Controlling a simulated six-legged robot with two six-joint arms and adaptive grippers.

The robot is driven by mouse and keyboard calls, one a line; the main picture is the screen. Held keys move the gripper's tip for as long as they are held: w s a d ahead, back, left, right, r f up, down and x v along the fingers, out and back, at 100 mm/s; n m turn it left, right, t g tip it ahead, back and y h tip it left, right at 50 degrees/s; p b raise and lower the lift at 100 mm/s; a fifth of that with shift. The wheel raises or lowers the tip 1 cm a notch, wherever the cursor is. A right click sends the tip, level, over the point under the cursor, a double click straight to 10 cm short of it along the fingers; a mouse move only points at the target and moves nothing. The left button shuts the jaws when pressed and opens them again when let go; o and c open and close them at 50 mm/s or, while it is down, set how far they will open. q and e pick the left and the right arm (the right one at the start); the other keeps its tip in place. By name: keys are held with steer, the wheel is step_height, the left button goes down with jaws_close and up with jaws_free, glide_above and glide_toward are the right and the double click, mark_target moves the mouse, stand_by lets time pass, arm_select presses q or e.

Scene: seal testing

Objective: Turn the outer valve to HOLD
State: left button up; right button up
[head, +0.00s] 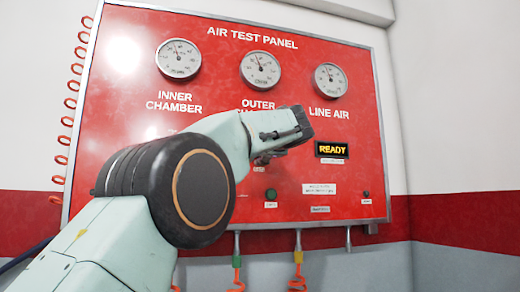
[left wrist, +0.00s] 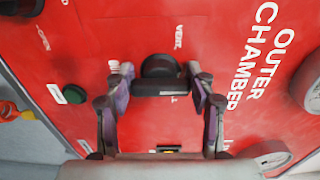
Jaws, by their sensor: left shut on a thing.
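My left gripper (head: 290,132) is in front of the red air test panel (head: 345,190), below the OUTER CHAMBER gauge (head: 261,70). In the left wrist view my left gripper (left wrist: 160,85) has one finger on either side of a black valve handle (left wrist: 160,88) and is shut on it. The handle's bar lies across the picture between the fingers. A VENT label (left wrist: 179,36) shows above the handle in that view; a small mark below it is too small to read. In the head view my arm hides the valve. My right gripper is in neither view.
A lit READY display (head: 332,149) is right of my gripper. A green button (head: 270,195) is below it, also in the left wrist view (left wrist: 75,93). Hoses (head: 298,260) hang under the panel. Another dark knob (left wrist: 20,6) is at the wrist view's top left corner.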

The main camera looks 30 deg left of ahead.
arm_select(q)
steer(key=shift+r, duration=0.1)
steer(key=o, duration=0.8)
steer(key=shift+c, duration=0.2)
steer(key=o, duration=0.4)
steer(key=shift+w, duration=0.25)
steer(key=shift+s, duration=0.25)
steer(key=v, duration=1.2)
